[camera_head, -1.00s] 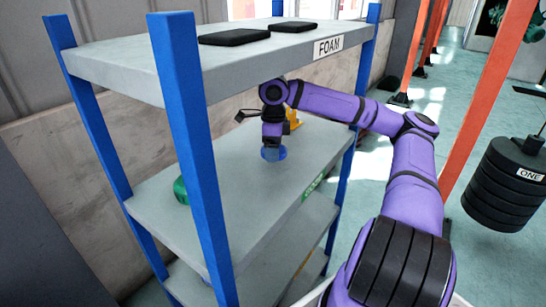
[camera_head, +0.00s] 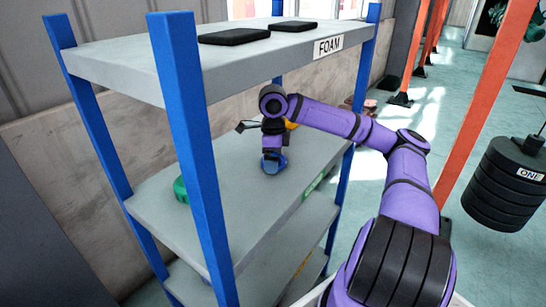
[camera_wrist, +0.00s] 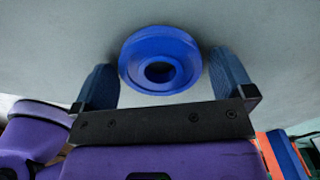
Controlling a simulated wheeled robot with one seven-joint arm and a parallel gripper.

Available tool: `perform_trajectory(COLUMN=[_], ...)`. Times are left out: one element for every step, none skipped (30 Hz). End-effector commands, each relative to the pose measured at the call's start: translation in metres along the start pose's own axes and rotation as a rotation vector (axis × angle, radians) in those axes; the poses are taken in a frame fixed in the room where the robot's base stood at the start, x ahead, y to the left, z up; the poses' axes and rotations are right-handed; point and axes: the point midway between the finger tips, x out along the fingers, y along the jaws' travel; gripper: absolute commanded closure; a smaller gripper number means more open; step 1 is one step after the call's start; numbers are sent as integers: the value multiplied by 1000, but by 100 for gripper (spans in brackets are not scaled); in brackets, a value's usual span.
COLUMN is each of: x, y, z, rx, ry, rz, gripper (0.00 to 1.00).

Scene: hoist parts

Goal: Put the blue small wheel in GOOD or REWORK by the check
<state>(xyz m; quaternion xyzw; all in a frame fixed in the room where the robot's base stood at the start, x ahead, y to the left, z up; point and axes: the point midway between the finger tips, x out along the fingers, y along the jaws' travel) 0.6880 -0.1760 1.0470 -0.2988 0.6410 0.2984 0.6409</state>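The blue small wheel (camera_head: 273,165) is at my gripper's tip over the middle shelf (camera_head: 240,205). The wrist view shows the wheel (camera_wrist: 135,65) face on, with a round hole in its centre. I cannot tell whether the wheel touches the shelf. A green label (camera_head: 313,184) is on this shelf's front edge, its text unreadable. A green part (camera_head: 180,190) sits at the left, partly behind a post.
The upper shelf, labelled FOAM (camera_head: 328,46), holds two black pads (camera_head: 235,37) above my arm. Blue posts (camera_head: 190,140) bound the rack. Black weights (camera_head: 505,185) marked ONE hang at the right.

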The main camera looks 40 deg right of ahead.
Motion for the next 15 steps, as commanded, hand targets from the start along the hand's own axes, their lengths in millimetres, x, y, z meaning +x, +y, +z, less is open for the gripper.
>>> perform_trajectory(x=[0, 0, 0, -1, -2, -3, -6, -8, -12, -15, -19, -23, -27, -30, -37], y=[0, 0, 0, 0, 0, 0, -1, -1, -1, -1, -1, -1, -1, -1, -1], z=[0, 0, 0, 0, 0, 0, 0, 0, 0, 0, -1, -1, -1, 0, 0], rx=[0, 0, 0, 0, 0, 0, 0, 1, 0, 0, 0, 1, 1, 1, 1], ry=[0, 0, 1, 1, 2, 2, 2, 2, 1, 2, 2, 2, 3, 2, 1], rz=[0, 0, 0, 0, 0, -1, -3, -3, -3, -3, -4, -4, -4, -4, -4], gripper=[0, 0, 0, 0, 0, 0, 0, 0, 0, 0, 0, 0, 0, 0, 0])
